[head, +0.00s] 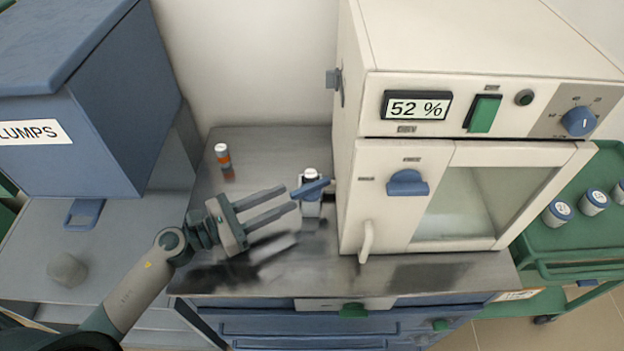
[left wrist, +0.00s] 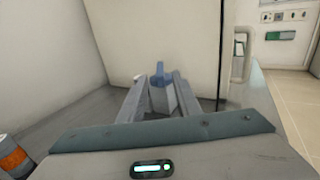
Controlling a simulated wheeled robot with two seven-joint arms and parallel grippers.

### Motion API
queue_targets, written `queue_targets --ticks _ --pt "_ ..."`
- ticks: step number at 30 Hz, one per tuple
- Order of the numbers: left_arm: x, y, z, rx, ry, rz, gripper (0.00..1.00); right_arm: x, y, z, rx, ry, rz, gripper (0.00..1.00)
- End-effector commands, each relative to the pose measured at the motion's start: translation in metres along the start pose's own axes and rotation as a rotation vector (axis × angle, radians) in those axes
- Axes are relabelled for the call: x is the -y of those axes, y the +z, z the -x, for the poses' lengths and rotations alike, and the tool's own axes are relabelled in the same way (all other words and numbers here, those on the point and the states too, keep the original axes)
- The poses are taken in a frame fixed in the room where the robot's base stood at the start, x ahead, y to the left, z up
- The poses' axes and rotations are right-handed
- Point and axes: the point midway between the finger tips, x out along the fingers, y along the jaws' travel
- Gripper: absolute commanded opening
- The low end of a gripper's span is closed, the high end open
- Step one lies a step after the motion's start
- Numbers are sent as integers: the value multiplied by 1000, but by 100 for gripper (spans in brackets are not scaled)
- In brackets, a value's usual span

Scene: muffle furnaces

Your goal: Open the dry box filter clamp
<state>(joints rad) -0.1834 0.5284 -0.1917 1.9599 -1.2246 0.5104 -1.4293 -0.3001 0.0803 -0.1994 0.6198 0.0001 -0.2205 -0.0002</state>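The dry box (head: 395,190) is the cream cabinet with a "52 %" display, a window and a blue knob. A small filter fitting (head: 311,208) with a white top stands close to its left side. A blue clamp lever (head: 316,187) crosses the fitting at a slight tilt; the lever stands upright in the left wrist view (left wrist: 157,72). My left gripper (head: 292,199) is open, its two fingers parallel and pointing at the fitting from the left. In the left wrist view the lever shows between the fingertips (left wrist: 162,80); I cannot tell whether they touch it. My right gripper is not in view.
An orange-banded vial (head: 223,155) stands behind my gripper on the metal bench (head: 270,140). A blue bin (head: 85,120) labelled "LUMPS" is at the left, with a grey lump (head: 67,270) before it. A green cart (head: 570,235) with several capped jars stands at the right.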

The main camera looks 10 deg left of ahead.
Motion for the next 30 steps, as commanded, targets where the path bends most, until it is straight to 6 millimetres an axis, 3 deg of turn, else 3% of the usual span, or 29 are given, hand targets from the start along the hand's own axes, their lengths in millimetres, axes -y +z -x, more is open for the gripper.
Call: queue_targets --ticks 9,15,29,30 --pt "0 4 -57 2 1 1 30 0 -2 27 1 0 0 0" --pt "0 2 -80 1 1 1 30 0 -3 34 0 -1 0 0" --pt "0 0 -89 0 0 0 30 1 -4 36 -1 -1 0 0" --pt "0 0 -89 0 0 0 23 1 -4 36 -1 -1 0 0"
